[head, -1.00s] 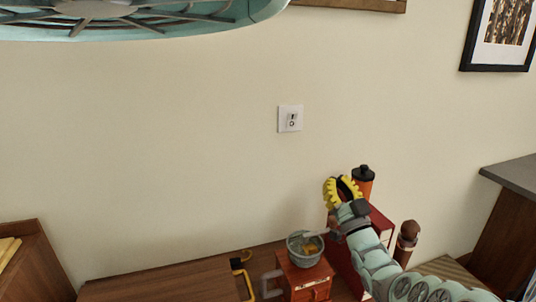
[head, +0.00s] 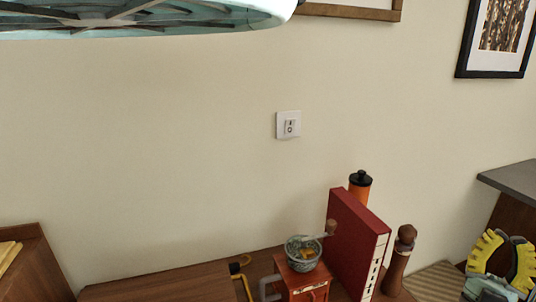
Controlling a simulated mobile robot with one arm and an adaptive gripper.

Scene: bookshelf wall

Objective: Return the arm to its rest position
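My gripper (head: 503,252) is at the lower right corner of the head view. Its two yellow ribbed fingers point up and stand apart, with nothing between them. It is to the right of the wooden pepper mill and clear of the objects on the furniture top. Most of my arm is out of the picture below.
On the wooden top (head: 160,285) stand a red coffee grinder (head: 305,278) with a grey bowl (head: 303,252), a red binder (head: 358,240), an orange bottle (head: 360,188) and a pepper mill (head: 399,260). A grey counter (head: 515,178) is at right. The wall has a switch (head: 289,125).

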